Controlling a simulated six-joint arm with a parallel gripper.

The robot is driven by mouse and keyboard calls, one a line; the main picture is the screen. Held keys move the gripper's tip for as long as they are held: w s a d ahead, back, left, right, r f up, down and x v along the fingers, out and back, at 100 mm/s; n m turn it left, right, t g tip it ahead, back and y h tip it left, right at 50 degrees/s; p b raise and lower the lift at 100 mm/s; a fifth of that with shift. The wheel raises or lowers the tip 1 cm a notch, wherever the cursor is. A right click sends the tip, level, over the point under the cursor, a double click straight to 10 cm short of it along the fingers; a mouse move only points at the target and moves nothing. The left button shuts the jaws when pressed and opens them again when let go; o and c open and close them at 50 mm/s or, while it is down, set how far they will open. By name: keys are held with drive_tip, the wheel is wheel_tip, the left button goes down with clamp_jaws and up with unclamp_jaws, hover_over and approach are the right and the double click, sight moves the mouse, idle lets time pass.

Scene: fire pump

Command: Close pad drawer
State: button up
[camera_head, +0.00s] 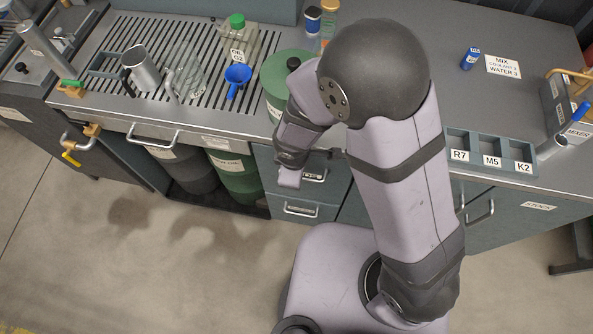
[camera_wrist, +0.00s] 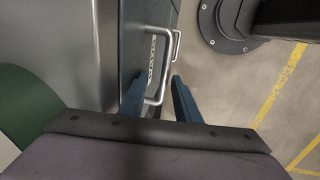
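Two blue-grey drawers sit under the bench behind my arm. The upper drawer (camera_head: 336,161) has a metal handle (camera_head: 314,177) and a label too small to read. The lower drawer (camera_head: 284,197) has its own handle (camera_head: 300,210). I cannot tell which is the pad drawer, or whether either stands slightly out. In the wrist view, my gripper (camera_wrist: 158,82) has its two dark-blue fingers apart. The nearer drawer handle (camera_wrist: 155,32) runs between them, and contact is not clear. A second handle (camera_wrist: 177,45) shows just beyond. In the head view my wrist partly covers the drawers.
Left of the drawers, a green drum (camera_head: 236,176) stands under the bench. A green container (camera_head: 275,75) stands on the bench above. A cabinet handle (camera_head: 480,211) is at the right. The floor (camera_head: 150,260) in front is clear left of my base.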

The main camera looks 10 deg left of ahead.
wheel_tip(320, 180, up, 7)
drive_tip(key=s+p, duration=0.1)
drive_tip(key=p, duration=0.1)
drive_tip(key=shift+s+p, duration=0.25)
drive_tip(key=shift+p, duration=0.05)
idle(0.7)
drive_tip(key=s+d+r+m+g+h, duration=0.2)
drive_tip(key=s+d+m+g, duration=0.2)
drive_tip(key=s+d+m, duration=0.5)
drive_tip(key=w+d+r+m+t+y, duration=0.1)
drive_tip(key=w+d+r+m, duration=0.2)
drive_tip(key=d, duration=0.3)
drive_tip(key=w+d+r+m+y, duration=0.1)
drive_tip(key=w+d+r+m, duration=0.2)
drive_tip(key=d, duration=0.4)
drive_tip(key=w+m, duration=0.1)
drive_tip(key=m, duration=0.1)
drive_tip(key=shift+d+r+m+t, duration=0.15)
drive_tip(key=shift+r+m+t, duration=0.25)
